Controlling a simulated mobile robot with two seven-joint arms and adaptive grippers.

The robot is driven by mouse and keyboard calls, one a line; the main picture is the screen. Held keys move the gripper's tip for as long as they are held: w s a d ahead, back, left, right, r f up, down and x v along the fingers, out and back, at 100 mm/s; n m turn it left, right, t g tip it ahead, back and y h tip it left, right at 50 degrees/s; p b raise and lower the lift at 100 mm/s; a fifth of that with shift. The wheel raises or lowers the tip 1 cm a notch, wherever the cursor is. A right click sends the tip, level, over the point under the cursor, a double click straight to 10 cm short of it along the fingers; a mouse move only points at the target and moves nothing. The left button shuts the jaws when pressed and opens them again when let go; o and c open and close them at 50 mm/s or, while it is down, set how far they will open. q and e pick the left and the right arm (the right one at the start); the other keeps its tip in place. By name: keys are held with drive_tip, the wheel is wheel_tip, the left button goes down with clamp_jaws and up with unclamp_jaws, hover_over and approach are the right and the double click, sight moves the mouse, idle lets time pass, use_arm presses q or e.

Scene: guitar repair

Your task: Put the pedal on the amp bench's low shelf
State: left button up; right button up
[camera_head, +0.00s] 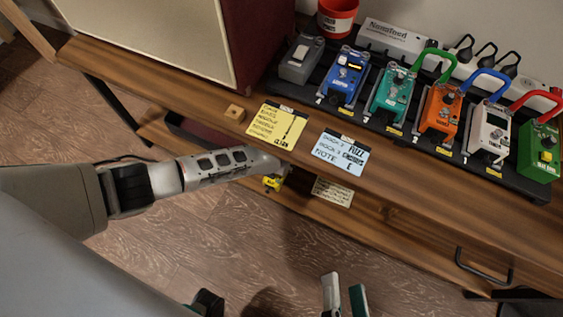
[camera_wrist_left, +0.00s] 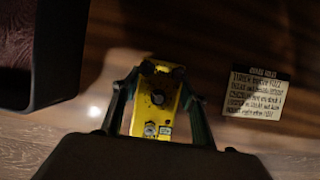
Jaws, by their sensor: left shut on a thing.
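A small yellow pedal (camera_wrist_left: 156,100) sits between the two fingers of my left gripper (camera_wrist_left: 158,95) in the left wrist view, and the gripper is shut on it. In the head view only a bit of the yellow pedal (camera_head: 272,183) shows below the end of my left arm, at the bench's front edge. The bench's low shelf (camera_head: 350,228) runs under the wooden top; the pedal is over or at it, and I cannot tell whether they touch. My right gripper (camera_head: 345,296) is at the bottom of the head view, its fingers apart with nothing between them.
A printed card (camera_wrist_left: 255,92) is right of the pedal. A dark box (camera_wrist_left: 40,50) stands at left. On the bench top (camera_head: 420,190) are a pedalboard with several pedals, a yellow note (camera_head: 276,125), a blue note (camera_head: 340,152) and a large amp (camera_head: 165,35).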

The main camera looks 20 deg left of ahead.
sight(268, 190)
use_arm(q)
drive_tip(key=shift+w, duration=0.1)
drive_tip(key=shift+f, duration=0.1)
drive_tip(key=o, duration=1.4)
drive_tip(key=shift+c, duration=0.2)
drive_tip(key=shift+r+p, duration=0.3)
drive_tip(key=shift+r, duration=0.25)
drive_tip(key=shift+r+p, duration=0.4)
drive_tip(key=shift+r, duration=0.2)
drive_tip(key=s+p, duration=0.1)
drive_tip(key=s, duration=0.2)
drive_tip(key=s+p, duration=0.1)
drive_tip(key=s, duration=0.3)
drive_tip(key=s+p, duration=0.1)
drive_tip(key=s, duration=0.3)
drive_tip(key=shift+s+a+f+p, duration=0.15)
drive_tip(key=shift+a+f+p, duration=0.05)
drive_tip(key=shift+f+p, duration=0.15)
drive_tip(key=shift+s+f, duration=0.15)
drive_tip(key=shift+s, duration=0.55)
use_arm(e)
drive_tip(key=w+d+r+n, duration=0.1)
drive_tip(key=w+d+n, duration=0.1)
drive_tip(key=d+n, duration=0.4)
drive_tip(key=shift+n+g, duration=0.3)
